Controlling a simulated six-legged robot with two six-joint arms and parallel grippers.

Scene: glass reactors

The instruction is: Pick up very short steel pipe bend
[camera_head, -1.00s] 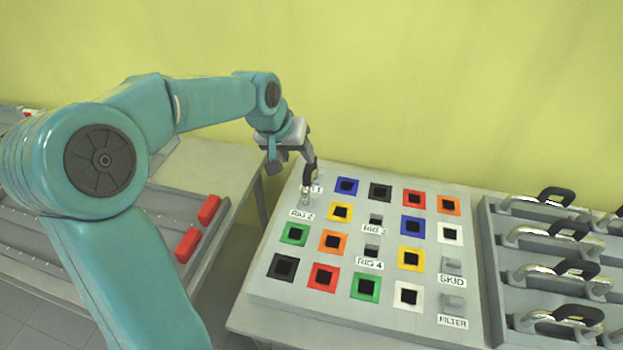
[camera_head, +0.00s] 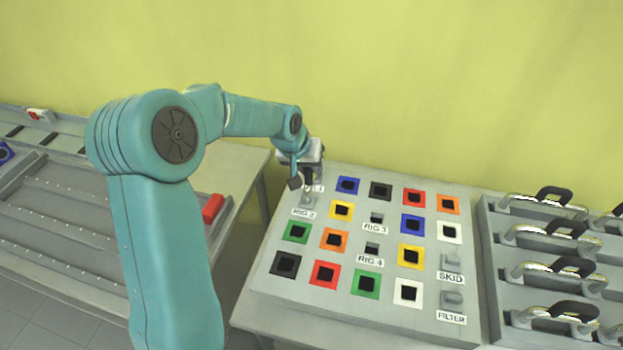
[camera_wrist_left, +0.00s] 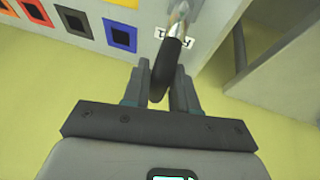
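The short steel pipe bend stands at the far left corner of the grey panel, at the RIG 1 and RIG 2 labels. Its steel end (camera_head: 309,199) shows in the head view. My left gripper (camera_head: 304,177) is over it and hides its upper part. In the left wrist view, the black grip (camera_wrist_left: 166,72) of the bend passes between my two close-set fingers (camera_wrist_left: 161,88), which appear to press on both its sides. Its shiny steel end (camera_wrist_left: 179,14) still meets the panel by a label. My right gripper is not in view.
The grey panel (camera_head: 330,295) carries several coloured square sockets and labels. To its right, a grey rack (camera_head: 492,290) holds several longer steel bends with black grips. On the left table a red block (camera_head: 213,208) lies by grey rails. A yellow-green wall (camera_head: 420,90) stands behind.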

